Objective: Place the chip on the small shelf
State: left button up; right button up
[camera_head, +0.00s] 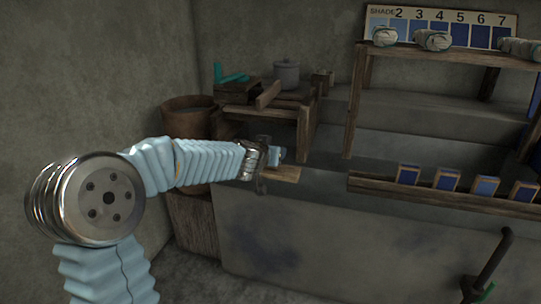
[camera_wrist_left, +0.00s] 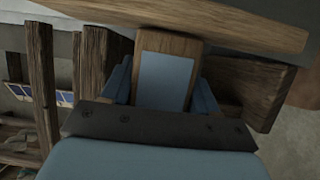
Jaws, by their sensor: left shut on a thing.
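The chip (camera_wrist_left: 165,76) is a small wooden piece with a pale blue face. In the left wrist view it sits between the two blue fingers of my left gripper (camera_wrist_left: 162,90), which is shut on it. In the head view my left gripper (camera_head: 268,160) is at the picture's middle, and only a bit of pale blue shows at its tip. A small wooden board, which looks like the small shelf (camera_head: 284,174), juts out just below the gripper. Whether the chip touches it cannot be told. My right gripper is not in view.
A rail (camera_head: 366,184) with several blue-faced chips runs along the stone vat (camera_head: 330,240) at right. A shade board (camera_head: 442,28) stands above a wooden rack (camera_head: 352,105). A wooden stand (camera_head: 302,130) with a grey pot (camera_head: 287,75) is behind the gripper.

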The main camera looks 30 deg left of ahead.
pick_arm(q)
jog(key=shift+f, duration=0.2)
jog(key=o, duration=1)
jog(key=shift+r, duration=0.15)
